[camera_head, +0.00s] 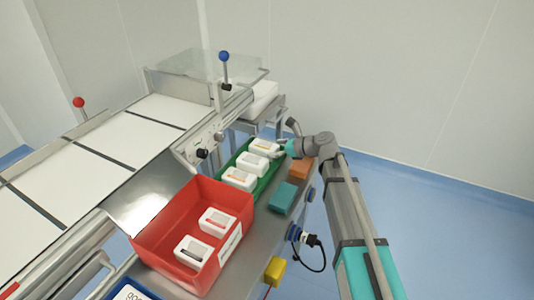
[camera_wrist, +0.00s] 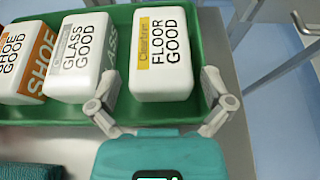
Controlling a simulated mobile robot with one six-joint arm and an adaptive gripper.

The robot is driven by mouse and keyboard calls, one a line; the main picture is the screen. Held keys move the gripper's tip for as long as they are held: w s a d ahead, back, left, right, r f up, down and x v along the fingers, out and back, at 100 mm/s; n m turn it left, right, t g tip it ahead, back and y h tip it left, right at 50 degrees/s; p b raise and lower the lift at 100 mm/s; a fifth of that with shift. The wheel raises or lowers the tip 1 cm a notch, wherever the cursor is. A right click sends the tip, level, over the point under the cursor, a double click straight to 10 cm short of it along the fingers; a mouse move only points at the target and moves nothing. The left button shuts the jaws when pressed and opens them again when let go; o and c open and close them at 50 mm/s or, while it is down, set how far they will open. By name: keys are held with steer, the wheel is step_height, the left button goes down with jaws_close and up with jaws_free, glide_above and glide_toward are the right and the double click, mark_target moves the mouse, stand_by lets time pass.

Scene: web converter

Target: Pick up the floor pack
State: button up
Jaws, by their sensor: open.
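The floor pack (camera_wrist: 162,55) is a white block with a yellow-orange label strip, marked FLOOR GOOD. It lies in the green tray (camera_wrist: 100,132), at the right end in the wrist view. In the head view the floor pack (camera_head: 264,146) is at the far end of the tray. My gripper (camera_wrist: 160,84) is open. Its fingers are on either side of the pack's near part, the left one by the gap beside the glass pack (camera_wrist: 80,60), the right one near the tray's right wall. I cannot tell whether they touch. In the head view my gripper (camera_head: 287,148) is beside the pack.
The shoe pack (camera_wrist: 28,62) lies left of the glass pack. A red bin (camera_head: 160,245) with two white packs stands nearer on the bench. A teal block (camera_head: 282,197) and an orange block (camera_head: 299,167) lie right of the tray. A conveyor machine (camera_head: 150,115) is at left.

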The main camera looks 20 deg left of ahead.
stand_by(0.5)
steer(key=c, duration=1)
steer(key=shift+r, duration=0.2)
step_height(320, 180, up, 2)
steer(key=shift+r+p, duration=0.1)
steer(key=shift+p, duration=1.15)
steer(key=s+r+p, duration=0.3)
steer(key=s, duration=0.1)
steer(key=s+d+r+p, duration=0.1)
steer(key=s+r+p, duration=0.3)
steer(key=s, duration=0.1)
steer(key=s+d+r+p, duration=0.1)
steer(key=s+r+p, duration=0.2)
steer(key=s, duration=0.1)
steer(key=shift+s+d+r+p, duration=0.15)
steer(key=shift+s+r+p, duration=0.15)
steer(key=shift+s, duration=0.1)
steer(key=shift+f, duration=0.1)
